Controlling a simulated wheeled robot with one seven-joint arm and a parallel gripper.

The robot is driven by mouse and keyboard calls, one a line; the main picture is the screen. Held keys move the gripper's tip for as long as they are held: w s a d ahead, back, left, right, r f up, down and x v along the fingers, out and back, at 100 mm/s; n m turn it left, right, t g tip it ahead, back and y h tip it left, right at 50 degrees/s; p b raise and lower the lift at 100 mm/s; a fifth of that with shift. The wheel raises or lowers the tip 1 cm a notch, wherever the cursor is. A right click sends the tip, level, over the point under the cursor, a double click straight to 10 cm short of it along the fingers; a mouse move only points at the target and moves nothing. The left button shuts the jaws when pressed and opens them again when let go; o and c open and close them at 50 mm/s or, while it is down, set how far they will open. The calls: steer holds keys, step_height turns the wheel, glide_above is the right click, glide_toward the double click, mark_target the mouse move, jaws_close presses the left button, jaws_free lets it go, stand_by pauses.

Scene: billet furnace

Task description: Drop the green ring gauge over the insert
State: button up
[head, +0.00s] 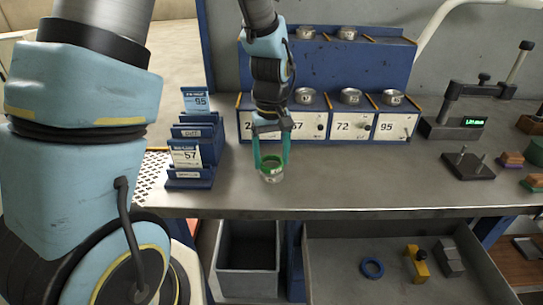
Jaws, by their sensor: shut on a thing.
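My gripper (271,158) points down over the front middle of the bench, its two fingers shut on the green ring gauge (268,162). The ring shows between the fingertips, roughly level. A small shiny metal insert (271,178) shows directly below the ring, with a pale mark on its front. The ring overlaps the insert's top in this view; I cannot tell whether it is around the insert or just above it. The fingers hide the ring's sides.
A blue rack (322,62) with numbered boxes and metal rings stands behind. A blue card holder (193,172) is to the left. A gauge stand (455,125) is to the right. Below the bench are a grey bin (247,283) and an open drawer (335,280) holding a blue ring (372,268).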

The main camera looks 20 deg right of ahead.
steer(key=shift+f+b, duration=0.4)
steer(key=shift+f, duration=0.2)
steer(key=o, duration=1.2)
steer(key=shift+r, duration=0.1)
step_height(320, 180, up, 11)
steer(key=p, duration=0.9)
steer(key=s+a+r+t+b, duration=0.1)
steer(key=a+b, duration=0.2)
steer(key=a, duration=2)
steer(key=shift+s+a+m+t+b, duration=0.25)
steer(key=shift+a+m+t+b, duration=0.05)
steer(key=shift+a+m+b, duration=0.1)
